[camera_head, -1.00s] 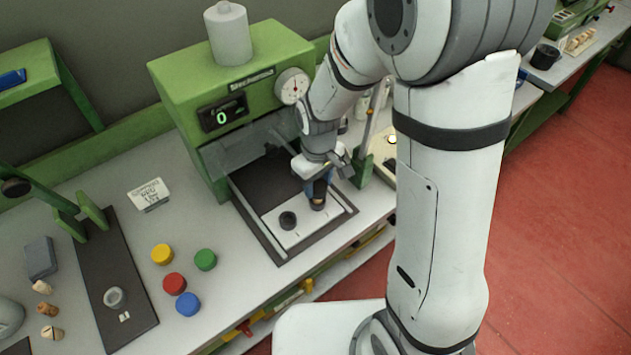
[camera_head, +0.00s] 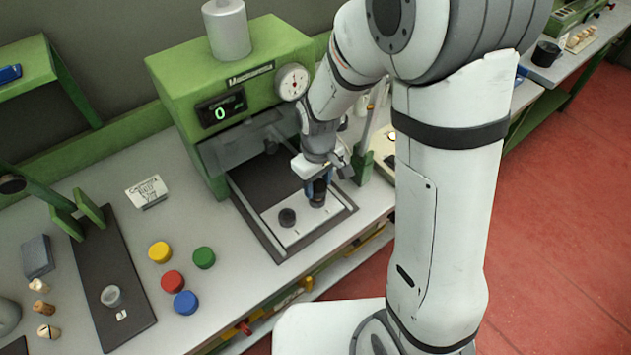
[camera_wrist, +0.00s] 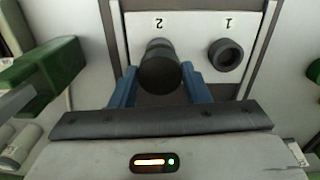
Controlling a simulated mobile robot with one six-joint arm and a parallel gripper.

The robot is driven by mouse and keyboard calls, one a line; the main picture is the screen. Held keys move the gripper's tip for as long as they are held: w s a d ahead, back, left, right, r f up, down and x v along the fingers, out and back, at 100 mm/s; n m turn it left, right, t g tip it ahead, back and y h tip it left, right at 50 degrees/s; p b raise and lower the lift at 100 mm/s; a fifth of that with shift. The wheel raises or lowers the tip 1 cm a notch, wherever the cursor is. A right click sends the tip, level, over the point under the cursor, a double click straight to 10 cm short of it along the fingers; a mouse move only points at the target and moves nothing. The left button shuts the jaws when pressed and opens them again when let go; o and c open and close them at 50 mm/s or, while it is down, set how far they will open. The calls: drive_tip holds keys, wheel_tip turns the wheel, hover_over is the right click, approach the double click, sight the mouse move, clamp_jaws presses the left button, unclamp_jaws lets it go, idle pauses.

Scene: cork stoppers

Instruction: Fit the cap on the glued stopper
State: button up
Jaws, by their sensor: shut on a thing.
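My gripper (camera_wrist: 158,88) has blue fingers shut on a dark round piece (camera_wrist: 160,74), seen almost end-on in the wrist view; it looks like a black cap. It is over position 2 of the white plate (camera_wrist: 190,25), with a dark cylindrical part just beyond it. I cannot tell whether the two touch. In the head view my gripper (camera_head: 318,185) is low over the plate's right side, and no cork shows there. Any stopper beneath is hidden. Position 1 holds an empty-looking black ring socket (camera_wrist: 225,54), also in the head view (camera_head: 287,217).
The green press (camera_head: 235,75) stands behind the plate, its clear guard (camera_head: 235,145) raised. Yellow (camera_head: 160,252), red (camera_head: 172,281), blue (camera_head: 186,302) and green (camera_head: 204,257) caps lie on the bench. Loose corks (camera_head: 42,308) lie far left. A green post (camera_wrist: 50,75) stands near my gripper.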

sight(318, 186)
drive_tip(key=shift+f+b, duration=0.4)
drive_tip(key=shift+f, duration=0.05)
idle(0.5)
drive_tip(key=o, duration=1)
drive_tip(key=shift+r, duration=0.15)
wheel_tip(318, 186, up, 8)
drive_tip(key=shift+f+b, duration=0.2)
drive_tip(key=shift+b, duration=0.1)
drive_tip(key=s+d+r+m+t, duration=0.1)
drive_tip(key=s+d+r+m, duration=0.1)
drive_tip(key=s+d+r, duration=0.1)
drive_tip(key=s+d+r+m+t, duration=0.1)
drive_tip(key=s+d+r+m, duration=0.2)
drive_tip(key=s+d, duration=0.2)
drive_tip(key=s+d+r+m+t, duration=0.1)
drive_tip(key=s+d+r+m, duration=0.1)
drive_tip(key=s+d+r, duration=0.1)
drive_tip(key=shift+s+d+r+m, duration=0.15)
drive_tip(key=shift+s+d+r, duration=0.05)
drive_tip(key=shift+s, duration=0.2)
drive_tip(key=shift+s+d+r+m, duration=0.15)
drive_tip(key=shift+s+d+r, duration=0.05)
drive_tip(key=shift+s, duration=0.2)
